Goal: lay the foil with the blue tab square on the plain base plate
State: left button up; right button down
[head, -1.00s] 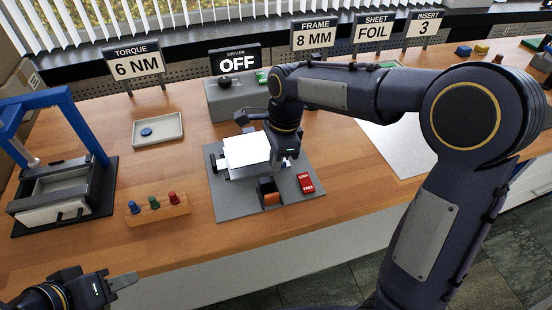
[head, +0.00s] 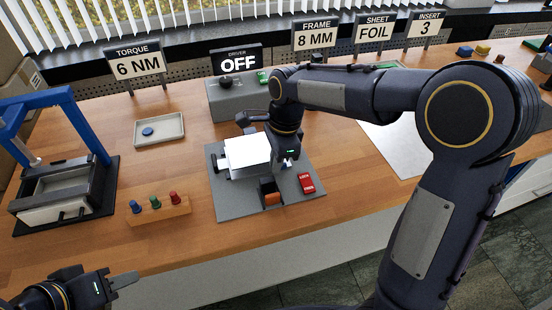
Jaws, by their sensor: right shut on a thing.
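A white square sheet (head: 246,150), which looks like the foil, is over the fixture on the grey mounting board (head: 233,203). Whether it touches what is under it I cannot tell. The plain base plate is not clearly visible; the sheet may hide it. My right gripper (head: 277,160) points down at the sheet's right edge and is shut on it. A small bluish patch, perhaps the tab, shows beside the fingers, mostly hidden. My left gripper (head: 112,284) is low at the left, in front of the bench and away from the sheet; its jaw opening is unclear.
A red block (head: 306,183) and an orange part (head: 270,191) sit on the board. A rack of coloured pegs (head: 157,206), a tray with a blue disc (head: 160,130) and a blue-framed press (head: 62,190) stand to the left. A grey driver box (head: 228,100) stands behind.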

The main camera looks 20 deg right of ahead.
jog(key=shift+f, duration=0.5)
dwell(0.7)
dwell(0.3)
jog(key=c, duration=1.5)
grip_release()
jog(key=shift+o, duration=0.2)
jog(key=shift+f, duration=0.1)
